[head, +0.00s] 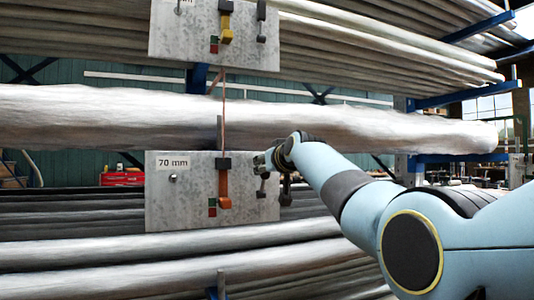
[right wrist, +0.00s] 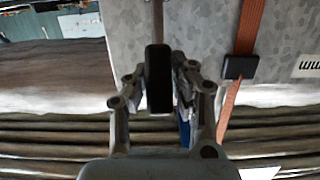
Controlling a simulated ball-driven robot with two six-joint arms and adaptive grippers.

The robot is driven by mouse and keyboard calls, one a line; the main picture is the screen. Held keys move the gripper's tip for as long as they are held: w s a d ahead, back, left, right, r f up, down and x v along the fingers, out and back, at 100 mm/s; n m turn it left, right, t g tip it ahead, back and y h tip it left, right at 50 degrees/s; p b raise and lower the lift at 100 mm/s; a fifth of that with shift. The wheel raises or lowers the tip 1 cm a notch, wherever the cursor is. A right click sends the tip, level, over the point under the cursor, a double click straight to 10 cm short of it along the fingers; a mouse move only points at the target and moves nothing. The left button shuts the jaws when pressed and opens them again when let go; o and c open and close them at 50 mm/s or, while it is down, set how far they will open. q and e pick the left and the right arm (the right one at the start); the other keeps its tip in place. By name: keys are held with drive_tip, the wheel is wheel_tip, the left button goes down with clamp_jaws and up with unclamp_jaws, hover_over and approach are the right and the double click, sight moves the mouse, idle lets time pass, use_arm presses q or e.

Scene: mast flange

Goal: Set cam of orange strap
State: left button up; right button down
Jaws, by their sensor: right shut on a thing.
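The lower grey panel (head: 155,200), labelled 70 mm, carries the orange strap (head: 224,182) with a dark buckle (head: 224,164) at its top and an orange end at its bottom. The strap and buckle (right wrist: 240,66) also show right of my gripper in the right wrist view. At the panel's right side is a dark lever (head: 262,187). My right gripper (head: 272,160) is at this lever's upper end. In the right wrist view my right gripper (right wrist: 160,78) is shut on the lever's black grip (right wrist: 158,82), with a thin rod running up from it. My left gripper is out of view.
A red and green marker (head: 212,207) sits beside the strap's lower end. An upper panel (head: 170,40) has a yellow strap (head: 226,25) and a similar lever. A long wrapped bundle (head: 90,118) lies between the panels. Blue rack arms (head: 455,98) stand out at right.

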drive_tip(key=shift+w+r+g+p, duration=0.15)
drive_tip(key=shift+w+g+p, duration=0.15)
drive_tip(key=shift+p, duration=0.2)
drive_tip(key=c, duration=1.1)
unclamp_jaws()
drive_tip(key=shift+s, duration=0.1)
drive_tip(key=shift+s, duration=0.35)
drive_tip(key=v, duration=1.1)
drive_tip(key=shift+s, duration=0.1)
